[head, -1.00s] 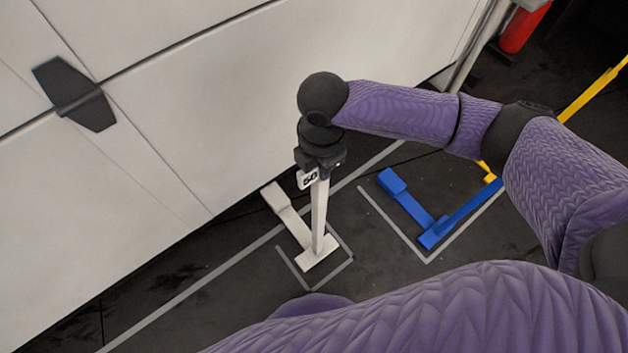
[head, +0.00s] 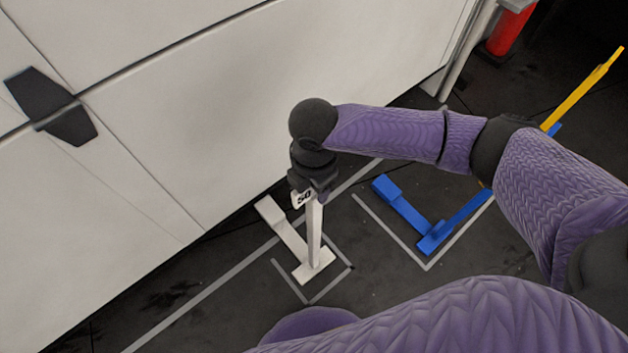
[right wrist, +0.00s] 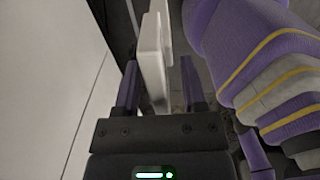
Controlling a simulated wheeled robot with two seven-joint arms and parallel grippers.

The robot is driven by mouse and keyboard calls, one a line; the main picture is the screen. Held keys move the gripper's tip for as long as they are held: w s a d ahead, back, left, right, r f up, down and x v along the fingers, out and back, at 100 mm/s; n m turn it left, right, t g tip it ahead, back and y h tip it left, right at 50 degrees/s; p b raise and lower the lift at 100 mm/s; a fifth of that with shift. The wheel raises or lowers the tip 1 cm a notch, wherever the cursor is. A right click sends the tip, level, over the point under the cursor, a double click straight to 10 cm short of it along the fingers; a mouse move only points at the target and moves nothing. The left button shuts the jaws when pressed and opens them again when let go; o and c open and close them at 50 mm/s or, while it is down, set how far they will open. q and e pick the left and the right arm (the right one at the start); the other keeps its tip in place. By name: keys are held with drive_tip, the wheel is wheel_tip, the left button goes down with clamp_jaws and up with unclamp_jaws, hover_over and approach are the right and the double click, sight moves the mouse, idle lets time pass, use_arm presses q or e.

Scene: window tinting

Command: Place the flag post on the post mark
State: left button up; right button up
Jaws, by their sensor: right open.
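The white flag post (head: 314,232) stands about upright on the floor, with a small "50" tag (head: 303,198) near its top. Its white foot reaches back left towards the panel. Its near base (head: 314,264) lies inside the corner of the grey post mark (head: 330,286). My right gripper (head: 313,193) is over the top of the post. In the right wrist view, the white post (right wrist: 154,65) shows between the open fingers of my right gripper (right wrist: 160,85); contact cannot be told. My left gripper is not in view.
A blue stand (head: 435,238) is on the floor to the right, beside another grey corner mark (head: 395,236). A yellow bar (head: 583,88) and a red cylinder (head: 508,30) are further right. A large white panel with a dark latch (head: 52,105) fills the left.

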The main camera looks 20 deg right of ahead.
wheel_tip(320, 180, up, 12)
drive_tip(key=p, duration=0.7)
drive_tip(key=shift+r+p, duration=0.1)
drive_tip(key=shift+p, duration=0.2)
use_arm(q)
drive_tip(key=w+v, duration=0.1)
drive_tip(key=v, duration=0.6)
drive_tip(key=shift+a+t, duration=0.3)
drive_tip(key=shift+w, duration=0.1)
